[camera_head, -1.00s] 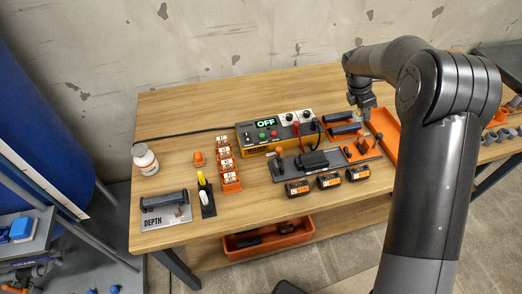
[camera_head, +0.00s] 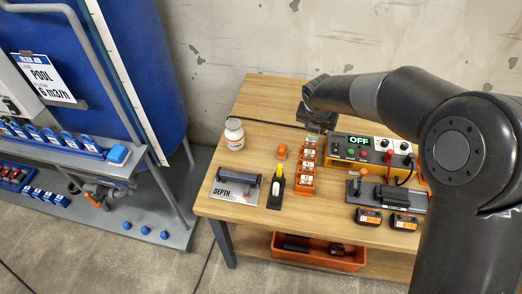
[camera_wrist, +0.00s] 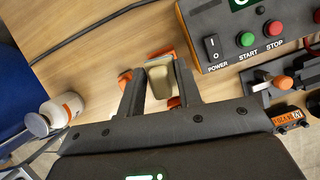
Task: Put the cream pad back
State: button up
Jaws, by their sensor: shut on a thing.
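My gripper (camera_head: 317,124) is over the far end of an orange rack (camera_head: 303,184) on the wooden workbench. In the wrist view my gripper (camera_wrist: 158,75) is shut on a cream pad (camera_wrist: 160,84), which sits between its two dark fingers. Orange parts show just beyond and beside the pad, and the pad hides much of what lies under it. The rack holds several pale labelled pieces in a column. Whether the pad touches the rack I cannot tell.
A control box (camera_head: 345,150) reading OFF stands close right of my gripper. A small orange piece (camera_head: 282,152) and a white bottle (camera_head: 234,134) stand to the left. A yellow tool (camera_head: 279,172) and a depth stand (camera_head: 236,190) are nearer the front. A cable runs behind.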

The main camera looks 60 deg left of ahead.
jog(key=s+a+n, duration=0.2)
jog(key=s+a, duration=0.1)
jog(key=s, duration=0.3)
send_over(260, 147)
jog(key=d, duration=0.1)
jog(key=shift+g+y, duration=0.3)
jog(key=f, duration=0.5)
jog(key=s+f, duration=0.1)
jog(key=f, duration=0.1)
jog(key=shift+f, duration=2.15)
jog(key=shift+f, duration=0.1)
jog(key=o, duration=0.9)
jog(key=shift+o, duration=0.2)
jog(key=v, duration=1.2)
jog(key=shift+w, duration=0.15)
